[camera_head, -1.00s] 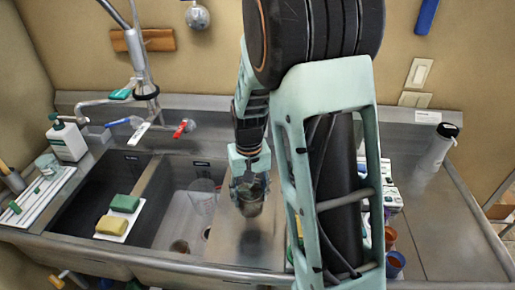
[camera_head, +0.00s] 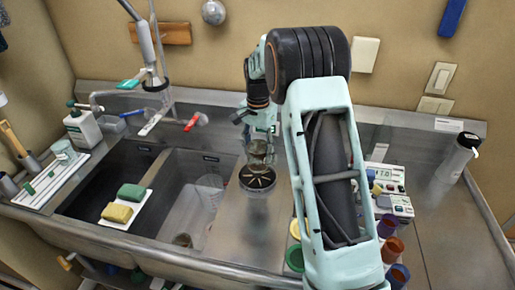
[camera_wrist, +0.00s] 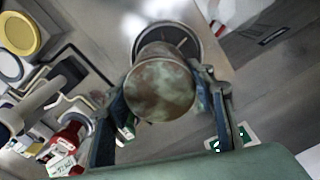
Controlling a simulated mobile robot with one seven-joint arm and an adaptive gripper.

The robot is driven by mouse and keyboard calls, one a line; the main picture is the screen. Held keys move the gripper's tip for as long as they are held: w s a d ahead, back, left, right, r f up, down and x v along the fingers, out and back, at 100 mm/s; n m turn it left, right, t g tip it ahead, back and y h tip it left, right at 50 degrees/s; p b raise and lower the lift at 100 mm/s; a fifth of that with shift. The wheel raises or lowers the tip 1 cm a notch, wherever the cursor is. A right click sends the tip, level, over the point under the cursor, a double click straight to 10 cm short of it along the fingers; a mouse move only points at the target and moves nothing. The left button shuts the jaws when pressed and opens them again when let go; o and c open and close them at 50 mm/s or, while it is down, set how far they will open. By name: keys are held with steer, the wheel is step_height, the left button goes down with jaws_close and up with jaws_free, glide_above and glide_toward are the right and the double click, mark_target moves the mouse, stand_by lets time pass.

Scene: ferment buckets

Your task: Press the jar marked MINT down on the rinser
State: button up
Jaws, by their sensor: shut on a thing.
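My gripper (camera_head: 260,138) is shut on a small glass jar (camera_head: 259,152). In the wrist view the jar (camera_wrist: 160,88) sits between the two fingers, its round end with a mottled brown-green look facing the camera. No MINT mark can be read on it. The rinser (camera_head: 257,179), a round dark disc with light spokes, is set in the steel counter right of the sink. The jar is over the rinser's back part in the head view. The rinser (camera_wrist: 190,40) shows partly behind the jar in the wrist view. I cannot tell whether they touch.
A faucet with a red lever (camera_head: 192,122) stands behind. A white bottle (camera_head: 458,158) is far right.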

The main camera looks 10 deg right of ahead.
steer(key=shift+w+m, duration=0.7)
steer(key=shift+w, duration=0.1)
steer(key=shift+f+b, duration=1.9)
steer(key=shift+f, duration=0.9)
steer(key=shift+f+b, duration=0.65)
steer(key=shift+f, duration=0.45)
steer(key=shift+r+p, duration=2.55)
steer(key=shift+r, duration=1.5)
steer(key=shift+s, duration=0.1)
